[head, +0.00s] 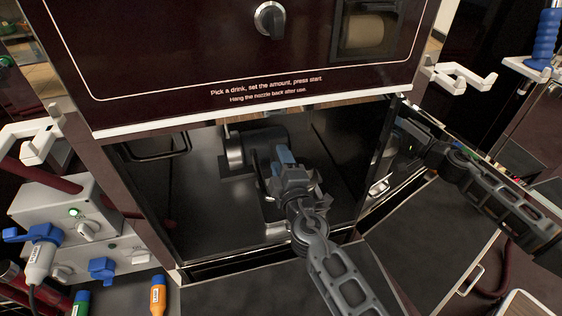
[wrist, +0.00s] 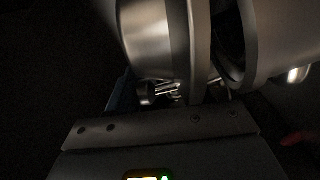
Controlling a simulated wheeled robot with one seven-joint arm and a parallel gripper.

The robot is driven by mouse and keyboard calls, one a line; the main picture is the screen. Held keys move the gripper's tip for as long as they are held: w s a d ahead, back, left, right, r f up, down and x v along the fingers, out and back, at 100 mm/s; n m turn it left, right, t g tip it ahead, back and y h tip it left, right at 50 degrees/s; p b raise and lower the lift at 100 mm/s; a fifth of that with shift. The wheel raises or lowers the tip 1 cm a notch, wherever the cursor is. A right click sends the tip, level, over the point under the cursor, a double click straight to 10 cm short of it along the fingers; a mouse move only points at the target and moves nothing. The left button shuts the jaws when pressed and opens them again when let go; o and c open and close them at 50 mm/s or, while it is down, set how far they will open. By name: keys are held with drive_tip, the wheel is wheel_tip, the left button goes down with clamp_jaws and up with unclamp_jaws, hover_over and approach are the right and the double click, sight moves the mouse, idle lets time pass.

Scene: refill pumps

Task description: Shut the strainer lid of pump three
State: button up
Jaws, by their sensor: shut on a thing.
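In the head view, the pump (head: 236,150) sits inside the open lower cabinet of the drink machine. My gripper (head: 283,163) reaches into the cabinet, just right of the pump body. A blue part shows at its tip. In the wrist view, a bright steel cylinder (wrist: 143,45) with a flange stands above my gripper (wrist: 162,92). A grey round disc, which looks like the strainer lid (wrist: 232,45), stands close to the right, with a dark gap at the flange. My gripper is shut, apparently on the lid; the contact is dark and partly hidden.
The cabinet walls and the machine's front panel (head: 260,60) with its white lower edge surround my arm closely. An open door (head: 395,165) stands at the right. The cabinet floor (head: 205,220) is bare at left.

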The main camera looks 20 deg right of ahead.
clamp_jaws()
drive_tip(key=shift+a+f+n+b, duration=0.35)
drive_tip(key=shift+f+n+b, duration=0.3)
drive_tip(key=shift+n+b, duration=0.15)
drive_tip(key=o, duration=0.9)
unclamp_jaws()
drive_tip(key=shift+f, duration=0.1)
